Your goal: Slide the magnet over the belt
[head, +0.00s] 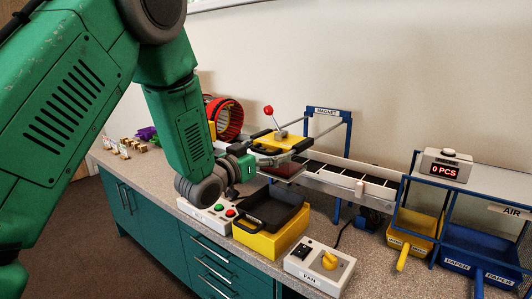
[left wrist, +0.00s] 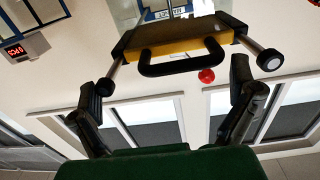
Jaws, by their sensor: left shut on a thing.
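The magnet (head: 270,140) is a yellow block with black edges and a black handle, at the left end of the belt (head: 346,180), by the blue frame labelled MAGNET (head: 327,112). In the left wrist view the magnet (left wrist: 178,48) fills the upper middle, its handle between the fingers. My left gripper (head: 257,157) is at the magnet's near side, shut on it; its fingers (left wrist: 170,75) stand well apart and the exact contact is unclear. The belt has dark sections with light bars. My right gripper is not in view.
A black-lined yellow bin (head: 246,240), a button box (head: 222,224) and a FAN switch box (head: 303,279) stand in front of the belt. A red drum (head: 233,119) stands behind my arm.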

